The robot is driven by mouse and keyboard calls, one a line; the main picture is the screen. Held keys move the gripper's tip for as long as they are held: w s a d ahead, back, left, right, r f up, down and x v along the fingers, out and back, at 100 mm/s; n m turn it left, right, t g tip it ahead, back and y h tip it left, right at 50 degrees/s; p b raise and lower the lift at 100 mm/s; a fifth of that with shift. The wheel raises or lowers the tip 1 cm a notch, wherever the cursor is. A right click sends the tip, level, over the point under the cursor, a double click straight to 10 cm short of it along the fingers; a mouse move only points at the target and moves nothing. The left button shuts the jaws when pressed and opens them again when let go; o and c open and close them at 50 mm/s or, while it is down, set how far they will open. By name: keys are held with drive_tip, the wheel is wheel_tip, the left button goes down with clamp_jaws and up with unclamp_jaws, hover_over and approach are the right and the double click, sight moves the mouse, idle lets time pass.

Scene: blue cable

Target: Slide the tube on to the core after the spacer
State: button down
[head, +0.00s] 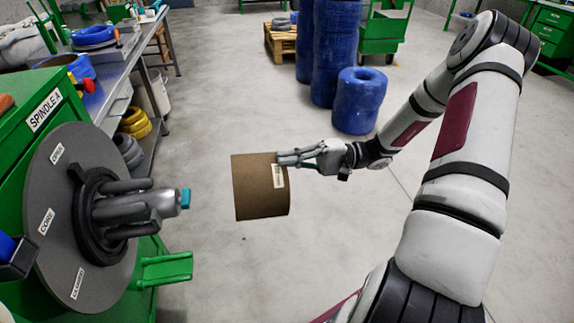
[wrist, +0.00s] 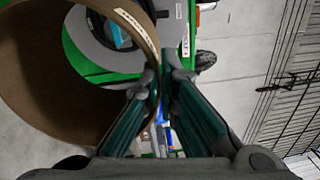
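The tube (head: 258,188) is a wide, brown, open-ended cylinder with a small label, held in the air right of the spindle. My gripper (head: 285,158) is shut on its wall at the right-hand end. In the wrist view the tube (wrist: 65,100) fills the left side, its rim between my fingers (wrist: 163,80). The core (head: 150,205) is a grey spindle with dark bars and a teal tip, pointing right toward the tube, with a clear gap between them. A black ring (head: 82,240), apparently the spacer, sits around the core's base against the grey disc (head: 55,175).
The green spindle stand (head: 22,128) bears the disc, with a green bracket (head: 165,268) low beside it. A workbench (head: 115,65) runs behind on the left. Blue rolls (head: 358,100) and a pallet (head: 282,40) stand farther back. The floor around the tube is clear.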

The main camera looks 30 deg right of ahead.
approach(162, 195)
drive_tip(key=shift+w+a+r+b, duration=0.15)
drive_tip(key=shift+w+a+r, duration=0.4)
drive_tip(key=shift+a+r, duration=0.6)
drive_tip(key=shift+w+a+r+b, duration=0.15)
drive_tip(key=shift+w+a+r, duration=0.45)
drive_tip(key=shift+a, duration=1)
drive_tip(key=shift+w+a+r+b, duration=0.15)
drive_tip(key=shift+w+a+r, duration=0.35)
drive_tip(key=shift+a+r, duration=0.7)
idle(0.7)
drive_tip(key=shift+a+f, duration=0.25)
drive_tip(key=shift+s+f, duration=0.25)
drive_tip(key=shift+f, duration=0.2)
idle(0.5)
drive_tip(key=shift+w+a, duration=0.15)
drive_tip(key=shift+a, duration=0.4)
idle(0.7)
